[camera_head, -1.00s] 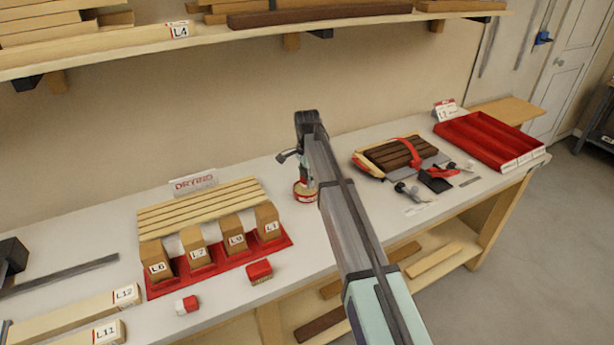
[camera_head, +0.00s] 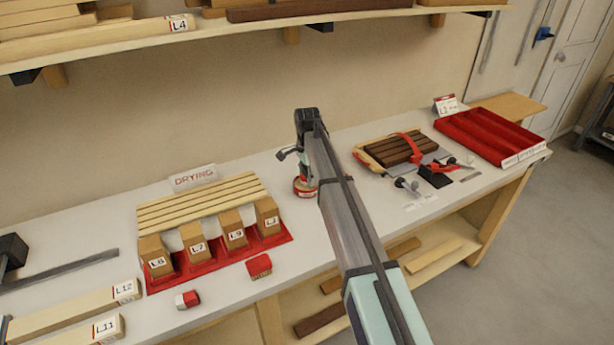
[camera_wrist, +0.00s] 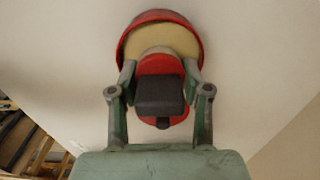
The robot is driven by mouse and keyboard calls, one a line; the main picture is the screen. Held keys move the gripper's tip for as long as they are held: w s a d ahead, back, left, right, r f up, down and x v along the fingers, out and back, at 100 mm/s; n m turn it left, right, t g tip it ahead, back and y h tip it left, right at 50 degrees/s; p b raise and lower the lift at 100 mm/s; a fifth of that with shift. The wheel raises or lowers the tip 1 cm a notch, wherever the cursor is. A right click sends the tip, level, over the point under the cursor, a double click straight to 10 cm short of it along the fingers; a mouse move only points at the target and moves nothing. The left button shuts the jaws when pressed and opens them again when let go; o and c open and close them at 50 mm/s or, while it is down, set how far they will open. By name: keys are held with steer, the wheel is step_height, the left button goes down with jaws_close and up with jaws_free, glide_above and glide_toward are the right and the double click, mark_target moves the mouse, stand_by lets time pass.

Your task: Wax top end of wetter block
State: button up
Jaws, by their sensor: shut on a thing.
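My gripper (camera_wrist: 160,76) is shut on a red piece with a dark grey block (camera_wrist: 159,95) on it, seen in the wrist view. Directly beyond it is a round red tin (camera_wrist: 131,38) with a pale yellow inside; I cannot tell whether the held piece touches it. In the head view the tin (camera_head: 304,188) stands on the bench beside my arm, which hides most of my gripper. Several upright wooden blocks, labelled L6 (camera_head: 155,254), L7 (camera_head: 194,240), L9 (camera_head: 232,229) and one with an unclear label (camera_head: 267,216), stand in a red tray (camera_head: 215,270). Which is wetter does not show.
A slatted wooden rack (camera_head: 200,204) with a DRYING sign (camera_head: 193,177) lies behind the blocks. A red block (camera_head: 259,265) and a red-white one (camera_head: 187,299) lie in front. At right are a clamped board (camera_head: 395,150), tools and a red tray (camera_head: 490,138).

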steer(key=shift+f, duration=0.55)
stand_by(1.5)
steer(key=shift+r+p, duration=1.85)
steer(key=shift+r, duration=1.7)
